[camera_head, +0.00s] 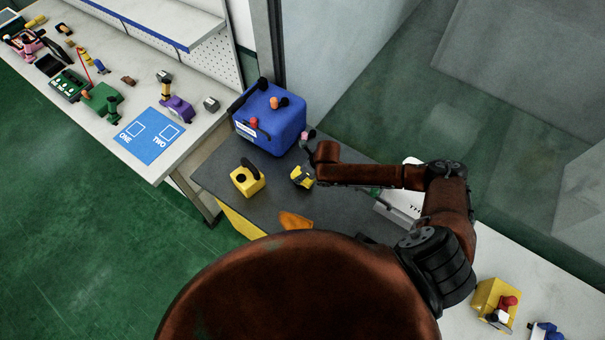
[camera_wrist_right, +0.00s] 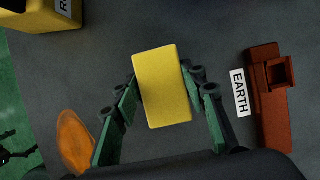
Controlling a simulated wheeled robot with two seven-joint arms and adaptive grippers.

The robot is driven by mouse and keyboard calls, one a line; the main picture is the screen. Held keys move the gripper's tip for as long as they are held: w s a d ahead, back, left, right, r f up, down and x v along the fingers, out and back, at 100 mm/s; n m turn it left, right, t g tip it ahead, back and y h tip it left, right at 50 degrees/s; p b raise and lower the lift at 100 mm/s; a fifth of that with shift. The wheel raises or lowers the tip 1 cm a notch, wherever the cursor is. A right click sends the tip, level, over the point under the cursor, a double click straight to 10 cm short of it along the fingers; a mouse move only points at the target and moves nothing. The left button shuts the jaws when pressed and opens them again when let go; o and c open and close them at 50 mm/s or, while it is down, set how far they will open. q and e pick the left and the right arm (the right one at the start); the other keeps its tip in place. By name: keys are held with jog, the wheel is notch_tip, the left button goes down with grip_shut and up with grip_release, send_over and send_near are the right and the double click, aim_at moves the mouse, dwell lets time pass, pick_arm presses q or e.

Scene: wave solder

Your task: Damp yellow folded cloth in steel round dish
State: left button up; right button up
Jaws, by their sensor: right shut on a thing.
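The yellow folded cloth (camera_wrist_right: 163,87) is a plain yellow block-like pad in the right wrist view. It sits between the green-padded fingers of my right gripper (camera_wrist_right: 161,92), which is shut on it. In the head view the cloth (camera_head: 299,178) is a small yellow patch at the end of my right arm, over the dark grey bench top, partly hidden by the gripper (camera_head: 306,175). I cannot tell its height above the surface. I make out no steel round dish in either view. My left gripper is not in view.
A yellow box (camera_head: 246,181) with a black handle stands left of the gripper, a blue box (camera_head: 268,125) behind. An orange oval piece (camera_wrist_right: 75,140) and a brown fixture (camera_wrist_right: 270,105) beside an EARTH label (camera_wrist_right: 239,92) flank the fingers. A blue mat (camera_head: 150,137) lies on the far bench.

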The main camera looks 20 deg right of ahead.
jog(key=shift+s, duration=0.1)
dwell(0.4)
notch_tip(320, 180, up, 7)
jog(key=p, duration=0.6)
jog(key=shift+p, duration=0.3)
jog(key=shift+f, duration=0.2)
notch_tip(320, 180, down, 7)
jog(key=b, duration=0.6)
jog(key=shift+r+b, duration=0.1)
jog(key=shift+b, duration=0.3)
jog(key=shift+r, duration=0.1)
